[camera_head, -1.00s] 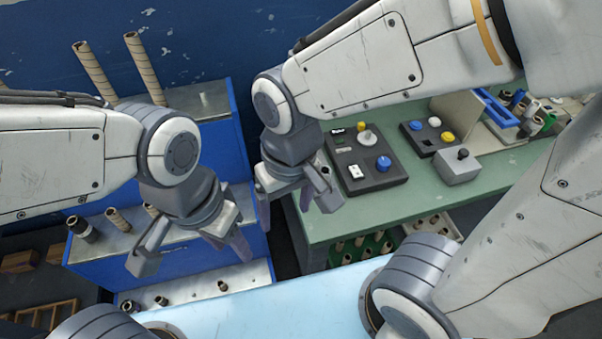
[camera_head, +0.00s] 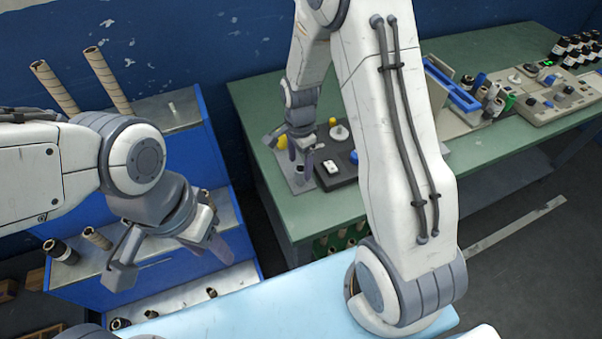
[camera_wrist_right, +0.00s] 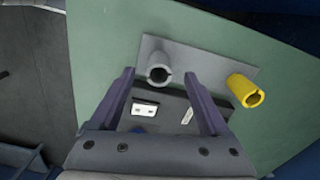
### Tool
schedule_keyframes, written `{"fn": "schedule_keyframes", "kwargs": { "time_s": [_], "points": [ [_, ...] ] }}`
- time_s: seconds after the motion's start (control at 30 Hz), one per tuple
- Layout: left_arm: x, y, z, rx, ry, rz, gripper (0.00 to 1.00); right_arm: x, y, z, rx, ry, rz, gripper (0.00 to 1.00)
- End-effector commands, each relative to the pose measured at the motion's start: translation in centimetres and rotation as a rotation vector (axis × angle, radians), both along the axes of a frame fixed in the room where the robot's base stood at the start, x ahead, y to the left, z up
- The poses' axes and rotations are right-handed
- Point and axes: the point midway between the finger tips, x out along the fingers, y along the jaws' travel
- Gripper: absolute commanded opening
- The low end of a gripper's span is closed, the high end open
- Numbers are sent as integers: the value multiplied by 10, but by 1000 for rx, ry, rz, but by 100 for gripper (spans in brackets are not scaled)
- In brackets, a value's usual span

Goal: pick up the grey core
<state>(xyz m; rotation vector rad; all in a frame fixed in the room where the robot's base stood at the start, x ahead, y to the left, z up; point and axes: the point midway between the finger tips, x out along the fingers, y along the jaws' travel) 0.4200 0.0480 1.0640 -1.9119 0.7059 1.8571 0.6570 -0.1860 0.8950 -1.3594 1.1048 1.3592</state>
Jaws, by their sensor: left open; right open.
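The grey core (camera_wrist_right: 159,73) is a short hollow tube standing on a grey plate (camera_wrist_right: 183,56) in the right wrist view. My right gripper (camera_wrist_right: 158,92) is open, its fingertips on either side of the core's image; I cannot tell how far above it they are. In the head view, my right gripper (camera_head: 290,156) points down over the green table's left part, largely hiding the core. My left gripper (camera_head: 170,262) is open and empty, in front of the blue shelf unit at left.
A yellow core (camera_wrist_right: 243,91) stands beside the grey one on the same plate. A dark control box (camera_head: 340,171) is close by on the green table (camera_head: 240,98). A blue shelf unit (camera_head: 225,170) with several tan tubes is at left.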

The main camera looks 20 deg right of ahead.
Motion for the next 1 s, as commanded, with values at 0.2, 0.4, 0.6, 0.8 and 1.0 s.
{"fn": "schedule_keyframes", "kwargs": {
  "time_s": [0.2, 0.4, 0.6, 0.8, 1.0],
  "points": [
    [0, 0, 8, 0, 0, 0, 50, -2, -3, -24, 0, 6, 1, 80],
    [0, 0, 11, 0, 0, 0, 50, -1, -3, -49, 1, 2, 2, 80],
    [0, 0, 11, 0, 0, 0, 50, -1, -3, -53, 0, 0, 3, 80],
    [0, 0, 11, 0, 0, 0, 50, -1, -3, -53, 0, 0, 3, 38],
    [0, 0, 11, 0, 0, 0, 50, -1, -3, -52, 0, 0, 3, 0]
  ]
}}
